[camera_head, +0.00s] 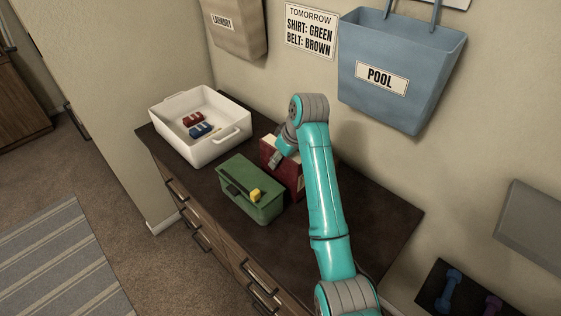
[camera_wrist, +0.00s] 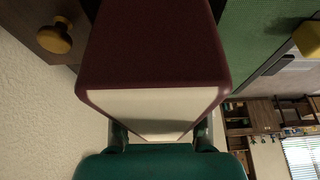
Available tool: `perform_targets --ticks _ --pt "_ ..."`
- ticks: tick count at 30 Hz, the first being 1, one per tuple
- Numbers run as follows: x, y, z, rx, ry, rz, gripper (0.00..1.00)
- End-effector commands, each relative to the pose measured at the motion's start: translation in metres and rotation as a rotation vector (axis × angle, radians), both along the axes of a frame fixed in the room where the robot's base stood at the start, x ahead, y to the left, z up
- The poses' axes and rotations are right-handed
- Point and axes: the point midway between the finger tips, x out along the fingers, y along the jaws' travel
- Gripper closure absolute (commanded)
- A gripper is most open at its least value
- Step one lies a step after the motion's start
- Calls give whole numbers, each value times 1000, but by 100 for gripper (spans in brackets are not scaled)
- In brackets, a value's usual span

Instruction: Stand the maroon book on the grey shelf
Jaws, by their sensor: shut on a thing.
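The maroon book (camera_head: 267,151) is behind the green box over the dark dresser top, partly hidden by my arm. In the wrist view the maroon book (camera_wrist: 155,45) fills the middle, with its maroon cover and pale page edges close to the camera. My gripper (camera_head: 281,158) is shut on it, with a finger on each side in the wrist view (camera_wrist: 160,132). I cannot tell whether the book touches the dresser top. A grey shelf (camera_head: 535,222) is on the wall at the far right, apart from the book, and its visible part is bare.
A green box (camera_head: 250,195) with a yellow latch stands just in front of the book. A white bin (camera_head: 205,145) holds small red and blue things. A blue POOL bag (camera_head: 400,70) hangs above. Dumbbells (camera_head: 450,285) lie at lower right. The dresser's right end is clear.

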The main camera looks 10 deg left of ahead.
Motion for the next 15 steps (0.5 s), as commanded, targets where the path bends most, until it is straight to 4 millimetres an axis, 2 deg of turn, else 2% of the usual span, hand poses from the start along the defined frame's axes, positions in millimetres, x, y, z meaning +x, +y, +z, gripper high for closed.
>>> perform_targets --ticks 3,13,14,15 --pt "0 0 -13 0 0 0 100" --pt "0 0 -15 1 -2 1 100" --pt "0 0 -17 0 0 0 51" --pt "0 0 -16 0 0 0 41"
